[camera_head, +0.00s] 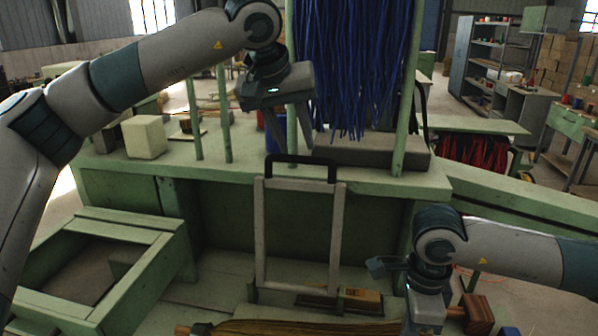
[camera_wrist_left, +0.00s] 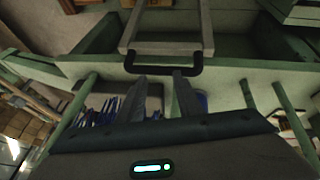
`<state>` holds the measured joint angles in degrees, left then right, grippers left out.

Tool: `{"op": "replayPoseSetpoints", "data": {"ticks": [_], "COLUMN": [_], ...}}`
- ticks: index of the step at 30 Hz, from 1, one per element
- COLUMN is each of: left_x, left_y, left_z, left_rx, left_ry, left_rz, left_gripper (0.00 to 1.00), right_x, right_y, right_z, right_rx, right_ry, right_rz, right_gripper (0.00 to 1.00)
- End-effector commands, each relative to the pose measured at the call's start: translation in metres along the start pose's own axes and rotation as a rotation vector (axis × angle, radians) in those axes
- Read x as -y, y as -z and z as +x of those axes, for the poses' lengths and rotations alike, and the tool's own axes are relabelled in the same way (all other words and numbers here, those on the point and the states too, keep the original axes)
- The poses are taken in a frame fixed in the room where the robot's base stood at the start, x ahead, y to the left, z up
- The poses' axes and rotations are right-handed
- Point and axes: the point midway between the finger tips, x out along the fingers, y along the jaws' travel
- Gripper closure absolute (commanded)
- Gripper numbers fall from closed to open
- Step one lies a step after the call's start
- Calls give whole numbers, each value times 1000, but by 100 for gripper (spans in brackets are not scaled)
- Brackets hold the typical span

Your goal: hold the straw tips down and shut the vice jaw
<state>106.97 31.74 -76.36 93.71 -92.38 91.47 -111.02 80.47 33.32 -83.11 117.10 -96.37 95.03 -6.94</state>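A pale upright frame (camera_head: 337,235) with a black handle (camera_head: 300,159) on top stands in front of the green bench; it looks like the vice jaw, and it is raised. The handle also shows in the left wrist view (camera_wrist_left: 160,70). My left gripper (camera_head: 294,143) points down just above the handle, its two fingers apart and empty; they also show in the left wrist view (camera_wrist_left: 160,82). The straw bundle (camera_head: 305,328) lies at the bottom edge, mostly cut off. My right gripper (camera_head: 425,312) is low at the right by the straw; its fingers are hidden or cut off.
Blue strands (camera_head: 350,70) hang between green posts behind the handle. A dark grey block (camera_head: 370,152) and a pale cube (camera_head: 145,137) sit on the green bench (camera_head: 230,172). A wooden block (camera_head: 362,295) lies at the frame's foot. An open green box frame (camera_head: 90,220) stands left.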

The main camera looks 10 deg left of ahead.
Motion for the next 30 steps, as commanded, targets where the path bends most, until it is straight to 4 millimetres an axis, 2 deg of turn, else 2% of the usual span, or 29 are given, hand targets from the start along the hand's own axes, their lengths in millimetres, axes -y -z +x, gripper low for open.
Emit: {"op": "replayPoseSetpoints", "data": {"ticks": [3,10,17,24,30], "left_x": [17,18,36,71,97], "left_y": [-27,-37,-33,-21,-11], "left_z": [13,25,24,14,5], "left_rx": [121,276,410,523,576], "left_ry": [-94,-341,-568,-773,-882], "left_rz": [-121,-349,-603,-868,-1018], "left_gripper": [68,68,68,68,68], "right_x": [0,0,0,0,0], "right_y": [0,0,0,0,0], "right_z": [1,0,1,1,1], "right_rx": [-1,-1,-1,-1,-1], "right_ry": [-1,-1,-1,-1,-1], "right_rz": [0,0,1,0,0], "right_gripper": [100,100,100,100,100]}}
